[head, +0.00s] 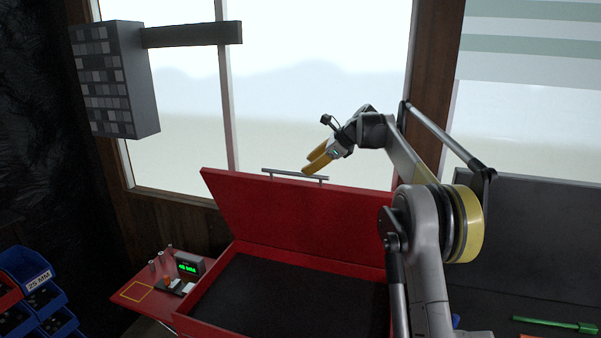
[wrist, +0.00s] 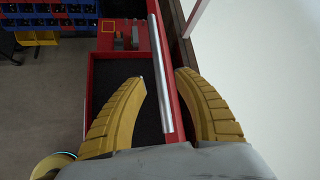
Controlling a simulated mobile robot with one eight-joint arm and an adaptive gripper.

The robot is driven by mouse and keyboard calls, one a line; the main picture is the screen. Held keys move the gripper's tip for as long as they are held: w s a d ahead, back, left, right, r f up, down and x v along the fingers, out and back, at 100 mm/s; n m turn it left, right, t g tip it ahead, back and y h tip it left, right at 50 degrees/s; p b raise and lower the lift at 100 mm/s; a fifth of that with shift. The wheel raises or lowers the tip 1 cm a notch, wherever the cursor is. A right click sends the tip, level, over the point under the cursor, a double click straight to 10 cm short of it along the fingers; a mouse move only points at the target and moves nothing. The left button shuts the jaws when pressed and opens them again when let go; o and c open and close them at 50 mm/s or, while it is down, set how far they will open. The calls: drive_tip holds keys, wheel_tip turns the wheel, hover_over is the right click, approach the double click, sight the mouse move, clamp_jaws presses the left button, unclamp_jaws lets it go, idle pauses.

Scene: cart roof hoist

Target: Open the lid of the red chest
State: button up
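The red chest (head: 230,308) has its red lid (head: 300,217) raised and tilted back, so its dark interior shows in the head view. A grey bar handle (head: 295,174) runs along the lid's top edge. My gripper (head: 312,163), with yellow fingers, is at the right part of this handle. In the wrist view my gripper (wrist: 160,78) is open, with the handle (wrist: 160,75) and the red lid edge (wrist: 177,120) in the gap between its fingers. The handle seems not to be clamped; light contact cannot be told.
A red side shelf (head: 135,293) with a small green-lit display (head: 188,265) is left of the chest. Blue bins (head: 40,290) stand at far left. Windows are behind the lid. A grey block (head: 110,80) hangs at upper left. A green tool (head: 555,324) lies at right.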

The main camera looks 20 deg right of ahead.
drive_tip(key=shift+v, duration=2.4)
drive_tip(key=shift+f, duration=0.1)
drive_tip(key=s+a+f+n+h+b, duration=0.1)
drive_tip(key=s+a+f+n+b, duration=0.4)
drive_tip(key=s, duration=0.4)
drive_tip(key=s+a+f+n+g+h+b, duration=0.1)
drive_tip(key=s+a+f+n+b, duration=0.3)
drive_tip(key=s+f+b, duration=0.35)
drive_tip(key=s+a+f+n+h+b, duration=0.1)
drive_tip(key=s+a+f+n+b, duration=0.4)
drive_tip(key=s, duration=0.4)
drive_tip(key=s+a+f+n+h+b, duration=0.1)
drive_tip(key=s+f+n+b, duration=0.3)
drive_tip(key=s+f, duration=0.7)
drive_tip(key=s+a+f+n+h+b, duration=0.1)
drive_tip(key=s+f+n+b, duration=0.4)
drive_tip(key=f, duration=1.2)
drive_tip(key=s+b, duration=0.4)
drive_tip(key=s, duration=0.3)
drive_tip(key=shift+f+n+h+b, duration=0.15)
drive_tip(key=shift+n+h+b, duration=0.15)
